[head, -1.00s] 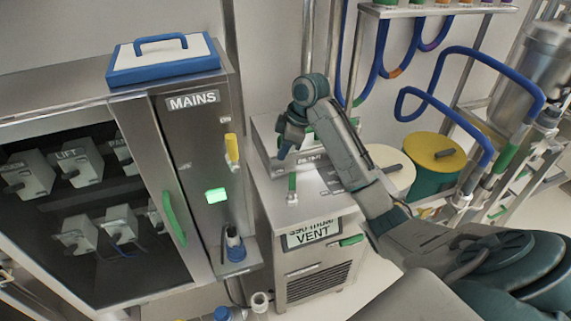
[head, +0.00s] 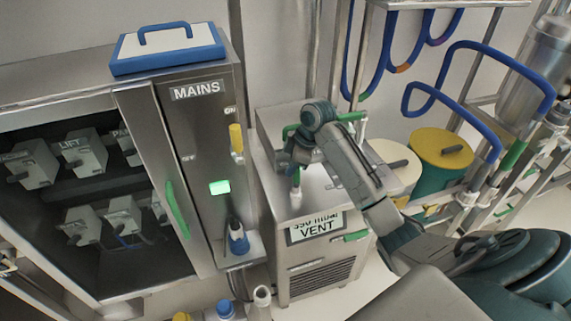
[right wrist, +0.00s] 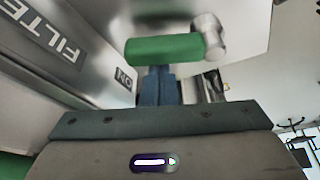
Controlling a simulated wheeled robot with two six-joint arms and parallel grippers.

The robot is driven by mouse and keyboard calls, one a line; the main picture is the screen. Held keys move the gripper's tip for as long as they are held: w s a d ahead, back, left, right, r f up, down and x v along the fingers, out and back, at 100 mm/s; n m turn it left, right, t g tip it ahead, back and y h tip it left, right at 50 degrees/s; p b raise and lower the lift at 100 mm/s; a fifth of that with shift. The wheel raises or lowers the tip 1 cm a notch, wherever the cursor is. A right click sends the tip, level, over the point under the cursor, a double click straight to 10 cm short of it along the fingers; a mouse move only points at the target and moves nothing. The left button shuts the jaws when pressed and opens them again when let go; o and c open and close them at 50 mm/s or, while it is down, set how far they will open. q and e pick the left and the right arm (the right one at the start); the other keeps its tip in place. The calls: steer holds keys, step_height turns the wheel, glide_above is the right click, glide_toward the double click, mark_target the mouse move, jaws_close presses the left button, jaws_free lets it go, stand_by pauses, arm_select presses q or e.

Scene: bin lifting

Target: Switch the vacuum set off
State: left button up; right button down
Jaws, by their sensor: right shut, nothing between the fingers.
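The vacuum set appears to be the steel cabinet (head: 270,205) with a VENT label, right of the MAINS panel. In the right wrist view a green lever handle (right wrist: 165,50) lies level on a round metal pivot, near an ON label (right wrist: 124,78). My left gripper is out of view.
The MAINS panel (head: 197,130) at left has a yellow lever (head: 236,140) and a lit green lamp (head: 219,187). A blue-rimmed lidded box (head: 168,48) sits above it. Drums (head: 440,150) and blue hoses (head: 480,48) stand at right. Bottles (head: 226,310) are below.

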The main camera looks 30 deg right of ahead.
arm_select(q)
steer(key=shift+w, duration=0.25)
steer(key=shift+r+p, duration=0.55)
